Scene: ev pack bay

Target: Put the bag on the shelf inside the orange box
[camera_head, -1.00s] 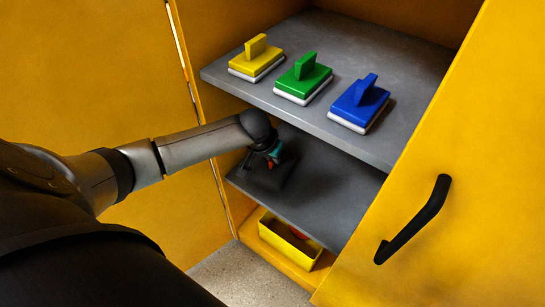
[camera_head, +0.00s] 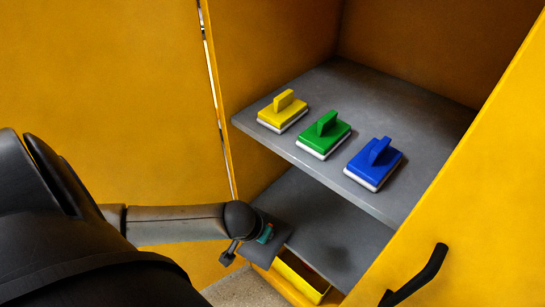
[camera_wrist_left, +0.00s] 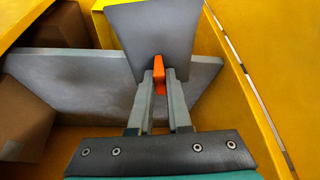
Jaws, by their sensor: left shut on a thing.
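The bag looks like a flat dark grey piece (camera_head: 262,253) with an orange tab. In the left wrist view the grey face of the bag (camera_wrist_left: 150,30) spreads beyond the fingertips. My left gripper (camera_head: 265,235) is shut on the orange tab, which shows between the fingers (camera_wrist_left: 158,78). The bag is at the front left edge of the lower grey shelf (camera_head: 325,230), partly out past it. I cannot tell its exact height over the shelf. An open box (camera_head: 300,284), which looks yellow, is below that shelf, partly hidden by the bag and shelf. My right gripper is not in view.
A yellow, a green (camera_head: 324,138) and a blue handled block stand on the upper shelf (camera_head: 400,120). The open cabinet door with a black handle (camera_head: 422,272) is at right. Brown cardboard boxes (camera_wrist_left: 25,120) show in the left wrist view.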

